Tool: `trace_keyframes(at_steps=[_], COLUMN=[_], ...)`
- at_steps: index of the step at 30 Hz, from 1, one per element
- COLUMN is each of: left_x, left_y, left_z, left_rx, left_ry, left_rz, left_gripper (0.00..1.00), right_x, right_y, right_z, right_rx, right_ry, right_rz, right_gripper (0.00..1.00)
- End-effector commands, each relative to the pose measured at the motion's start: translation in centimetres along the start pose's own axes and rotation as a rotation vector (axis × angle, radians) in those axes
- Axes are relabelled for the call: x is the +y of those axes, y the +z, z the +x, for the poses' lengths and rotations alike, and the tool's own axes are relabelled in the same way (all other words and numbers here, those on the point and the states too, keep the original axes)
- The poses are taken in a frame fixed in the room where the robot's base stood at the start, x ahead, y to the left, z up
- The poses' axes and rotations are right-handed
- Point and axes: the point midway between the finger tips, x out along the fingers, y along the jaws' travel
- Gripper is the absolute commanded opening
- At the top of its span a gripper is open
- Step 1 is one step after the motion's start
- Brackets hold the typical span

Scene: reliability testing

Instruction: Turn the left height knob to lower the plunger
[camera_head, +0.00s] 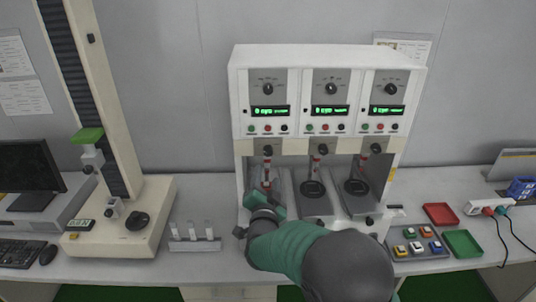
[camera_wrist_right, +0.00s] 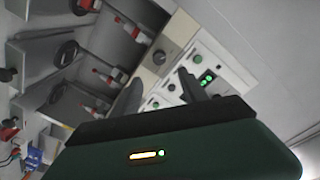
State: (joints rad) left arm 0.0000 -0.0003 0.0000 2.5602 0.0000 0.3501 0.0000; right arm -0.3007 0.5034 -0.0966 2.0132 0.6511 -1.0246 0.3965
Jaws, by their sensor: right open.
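The white test machine (camera_head: 330,60) has three bays side by side. The left height knob (camera_head: 267,150) is a small dark knob on the beige strip above the left bay. The left plunger (camera_head: 267,172), with a red part, hangs below it. My right gripper (camera_head: 264,190) reaches into the front of the left bay, below the knob, and partly hides the bay. In the right wrist view its two dark fingers (camera_wrist_right: 160,88) are apart with nothing between them. A dark round knob (camera_wrist_right: 160,57) on a beige panel shows just beyond the fingertips, not touched. My left gripper is not in view.
The other two bays hold dark round plates (camera_head: 313,189). A rack with white pieces (camera_head: 194,237) stands left of the machine, beside a tall beige stand (camera_head: 115,120). Red (camera_head: 440,214) and green (camera_head: 462,243) trays and a button box (camera_head: 416,243) lie to the right.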

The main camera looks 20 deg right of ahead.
Motion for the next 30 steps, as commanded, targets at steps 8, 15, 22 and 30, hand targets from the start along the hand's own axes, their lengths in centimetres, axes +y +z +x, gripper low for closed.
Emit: trace_keyframes(at_steps=[8,15,22,30], left_x=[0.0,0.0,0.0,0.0], left_y=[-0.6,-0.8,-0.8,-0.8], left_z=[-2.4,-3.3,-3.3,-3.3], left_rx=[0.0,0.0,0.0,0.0], left_ry=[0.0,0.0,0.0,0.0], left_rz=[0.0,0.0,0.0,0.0], left_gripper=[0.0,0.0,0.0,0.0], right_x=[-0.2,-0.1,0.0,0.0], right_y=[-0.3,-0.2,0.0,0.0], right_z=[7.3,11.3,11.9,11.9], right_rx=[0.0,-0.001,-0.001,-0.002], right_ry=[0.0,0.0,0.0,0.0], right_rz=[-0.002,-0.001,-0.002,-0.002], right_gripper=[0.51,0.51,0.51,0.29])
